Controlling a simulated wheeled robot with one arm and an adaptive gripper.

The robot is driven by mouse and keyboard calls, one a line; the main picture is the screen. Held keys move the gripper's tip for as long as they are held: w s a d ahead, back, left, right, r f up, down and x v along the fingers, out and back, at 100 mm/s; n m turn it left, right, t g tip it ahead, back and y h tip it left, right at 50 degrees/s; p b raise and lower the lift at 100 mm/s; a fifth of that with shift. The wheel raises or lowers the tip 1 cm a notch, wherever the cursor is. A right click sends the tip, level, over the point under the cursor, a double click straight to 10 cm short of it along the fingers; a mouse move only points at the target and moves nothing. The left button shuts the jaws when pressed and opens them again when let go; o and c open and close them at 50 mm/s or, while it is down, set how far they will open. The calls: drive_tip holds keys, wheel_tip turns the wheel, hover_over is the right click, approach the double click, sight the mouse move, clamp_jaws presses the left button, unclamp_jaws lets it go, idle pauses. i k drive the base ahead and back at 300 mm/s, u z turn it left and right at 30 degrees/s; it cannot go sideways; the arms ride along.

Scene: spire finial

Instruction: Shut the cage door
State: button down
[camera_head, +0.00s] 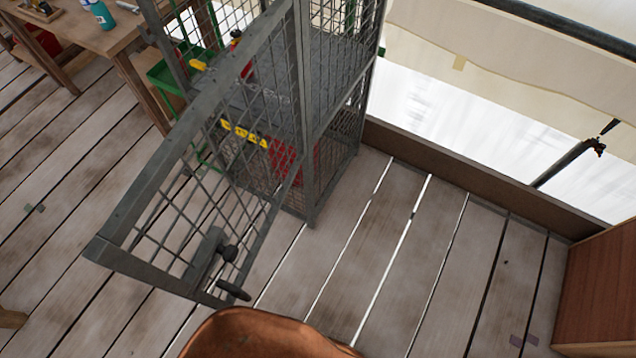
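The cage door (262,218) is a grey metal frame with wire mesh, and it stands swung open toward me and to the left. A dark handle and latch (228,255) sit near its lower free corner. The door hangs from the tall mesh cage (310,185), which stands at the top middle. Red items (306,160) and a yellow-and-black strip show through the mesh. My gripper is not in view.
A wooden workbench (92,38) with a teal bottle (102,15) stands at the upper left. A green container (168,72) is beside the cage. An orange-brown rounded object (262,335) is at the bottom. A wooden box (602,290) is at the right. Plank floor between is clear.

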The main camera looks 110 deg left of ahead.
sight(105, 249)
drive_tip(key=u, duration=3.8)
drive_tip(key=i, duration=0.45)
drive_tip(key=z, duration=0.4)
drive_tip(key=k, duration=1.4)
drive_tip(key=u, duration=1.15)
drive_tip(key=i, duration=0.5)
